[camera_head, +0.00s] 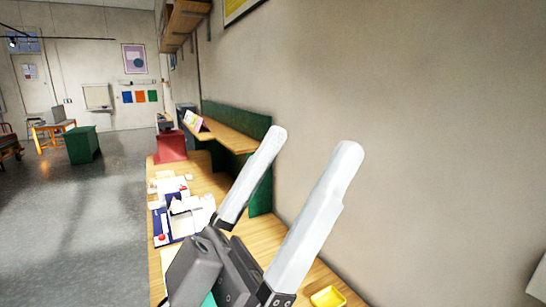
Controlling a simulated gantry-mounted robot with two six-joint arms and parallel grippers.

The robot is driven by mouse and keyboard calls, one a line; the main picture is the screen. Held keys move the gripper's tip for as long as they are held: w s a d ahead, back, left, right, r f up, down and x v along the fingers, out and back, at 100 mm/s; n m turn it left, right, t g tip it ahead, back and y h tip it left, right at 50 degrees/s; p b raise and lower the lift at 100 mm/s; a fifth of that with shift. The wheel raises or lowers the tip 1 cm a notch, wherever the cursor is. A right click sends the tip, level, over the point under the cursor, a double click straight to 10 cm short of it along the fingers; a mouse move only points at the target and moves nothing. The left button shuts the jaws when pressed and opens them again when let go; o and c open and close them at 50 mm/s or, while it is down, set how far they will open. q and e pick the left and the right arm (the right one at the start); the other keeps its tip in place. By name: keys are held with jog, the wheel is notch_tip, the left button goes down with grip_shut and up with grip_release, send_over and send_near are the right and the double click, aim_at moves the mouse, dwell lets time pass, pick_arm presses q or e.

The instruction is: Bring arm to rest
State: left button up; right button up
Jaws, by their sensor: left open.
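My left gripper (313,143) is large in the middle of the head view. Its two long white fingers stand well apart and point up and away. Nothing is between them. It is raised over the wooden table (291,241), which runs along the wall, and its dark body hides part of that table. I cannot make out my right gripper; only a pale piece that I cannot identify shows at the right edge.
A yellow dish (328,297) is on the table near the bottom edge. White, blue and red items (190,216) lie on the table's left part. A red box (171,147) and a green-backed bench (237,135) stand farther back. Open grey floor (85,225) lies left; the wall bounds the right.

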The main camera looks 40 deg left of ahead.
pick_arm(q)
jog(key=a+y, duration=0.1)
jog(key=y, duration=0.1)
jog(key=a+n+y, duration=0.1)
jog(key=y, duration=0.2)
jog(key=shift+w+a+r, duration=0.15)
notch_tip(320, 180, up, 25)
jog(key=p, duration=2.5)
